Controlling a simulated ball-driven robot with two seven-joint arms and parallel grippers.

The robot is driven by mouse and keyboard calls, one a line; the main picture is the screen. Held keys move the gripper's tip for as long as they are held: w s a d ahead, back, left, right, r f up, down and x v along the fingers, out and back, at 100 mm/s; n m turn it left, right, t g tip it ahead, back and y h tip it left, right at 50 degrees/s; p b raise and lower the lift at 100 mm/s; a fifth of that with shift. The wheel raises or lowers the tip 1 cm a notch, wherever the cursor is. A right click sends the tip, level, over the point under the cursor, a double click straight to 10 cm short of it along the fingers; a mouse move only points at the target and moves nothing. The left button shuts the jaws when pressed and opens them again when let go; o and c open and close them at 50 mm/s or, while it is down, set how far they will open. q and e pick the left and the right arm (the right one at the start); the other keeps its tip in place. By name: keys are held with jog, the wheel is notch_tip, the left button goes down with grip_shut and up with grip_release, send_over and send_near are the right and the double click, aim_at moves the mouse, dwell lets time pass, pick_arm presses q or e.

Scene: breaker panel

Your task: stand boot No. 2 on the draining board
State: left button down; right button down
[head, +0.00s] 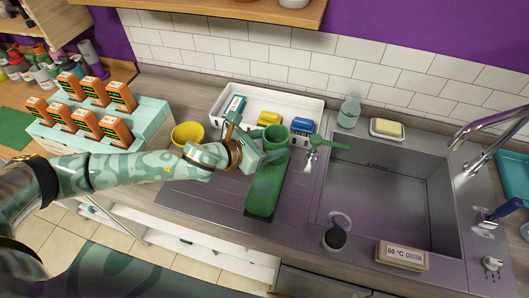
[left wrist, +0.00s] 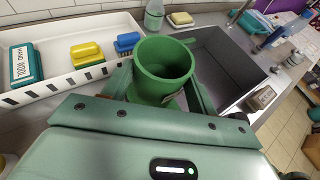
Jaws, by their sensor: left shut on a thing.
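My left gripper (head: 262,152) reaches in from the left and is shut on a green, hollow, round-mouthed thing (head: 275,137), which I take for the boot. Its open mouth faces up in the left wrist view (left wrist: 163,68), between the two fingers. No number is readable on it. A darker green flat piece (head: 262,192) lies just below it over the draining board (head: 205,195); I cannot tell whether this is its foot or a separate mat. The gripper hides part of the green thing, and contact with the board cannot be told. My right gripper is out of view.
A white tray (head: 225,98) with yellow and blue brushes stands behind. A yellow cup (head: 188,134) is left of the gripper. A green-handled utensil (head: 330,143) lies to its right, beside the sink basin (head: 390,190). The board's left part is clear.

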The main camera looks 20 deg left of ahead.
pick_arm(q)
jog(key=w+f, duration=0.1)
jog(key=w+a+f, duration=0.1)
jog(key=shift+a+f+b, duration=0.2)
jog(key=shift+f+b, duration=0.2)
notch_tip(320, 180, down, 3)
jog(key=shift+b, duration=0.4)
jog(key=shift+c, duration=2.2)
grip_release()
jog(key=shift+s+f, duration=0.1)
jog(key=shift+s+r, duration=0.1)
jog(key=shift+r, duration=0.1)
jog(key=v, duration=1.1)
jog(key=shift+s+a, duration=0.3)
